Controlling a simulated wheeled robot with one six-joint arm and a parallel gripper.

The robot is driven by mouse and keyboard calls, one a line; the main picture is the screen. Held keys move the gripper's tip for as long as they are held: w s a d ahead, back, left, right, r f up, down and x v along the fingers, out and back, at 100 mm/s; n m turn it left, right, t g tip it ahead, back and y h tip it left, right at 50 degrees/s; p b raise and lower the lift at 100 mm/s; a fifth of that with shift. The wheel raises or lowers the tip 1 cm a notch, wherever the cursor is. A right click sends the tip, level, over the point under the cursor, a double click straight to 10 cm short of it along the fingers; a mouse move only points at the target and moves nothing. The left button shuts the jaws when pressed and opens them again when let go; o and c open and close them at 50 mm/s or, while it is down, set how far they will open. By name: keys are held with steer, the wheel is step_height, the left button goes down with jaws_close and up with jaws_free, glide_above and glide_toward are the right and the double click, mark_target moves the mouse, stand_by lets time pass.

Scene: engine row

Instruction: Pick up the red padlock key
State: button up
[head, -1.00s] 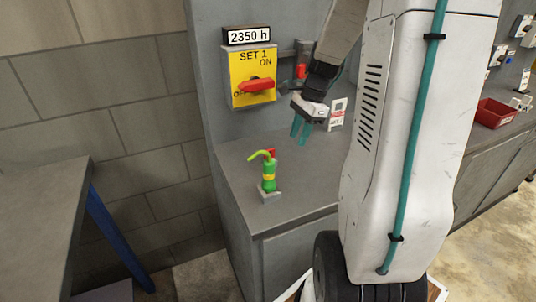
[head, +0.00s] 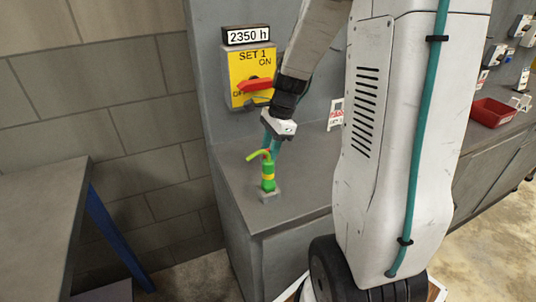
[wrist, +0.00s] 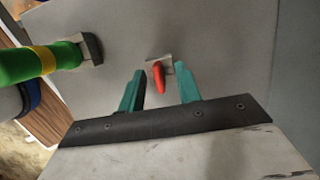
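The red key (wrist: 158,77) shows in the wrist view, standing out from a small pale metal block (wrist: 167,62) on the grey bench top. My gripper (wrist: 159,70) is open, with one teal finger on each side of the key and a gap to both. I cannot tell how far above the key the fingertips are. In the head view my gripper (head: 271,146) points down just behind the green can. Only a bit of red (head: 266,154) shows there; the can and the fingers hide the rest.
A green oil can with a yellow band (head: 268,178) stands close in front of the gripper; it also shows in the wrist view (wrist: 38,62). A yellow switch panel with a red handle (head: 250,78) is on the wall behind. A white sign (head: 336,115) stands to the right.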

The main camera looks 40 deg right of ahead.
jaws_close()
steer(key=shift+r, duration=0.5)
steer(key=v, duration=0.2)
steer(key=shift+s+d+r, duration=0.1)
steer(key=shift+s+r, duration=0.2)
steer(key=shift+r, duration=0.1)
steer(key=s+d+r, duration=0.1)
steer(key=s+d, duration=0.9)
steer(key=s, duration=0.1)
steer(key=shift+d, duration=0.25)
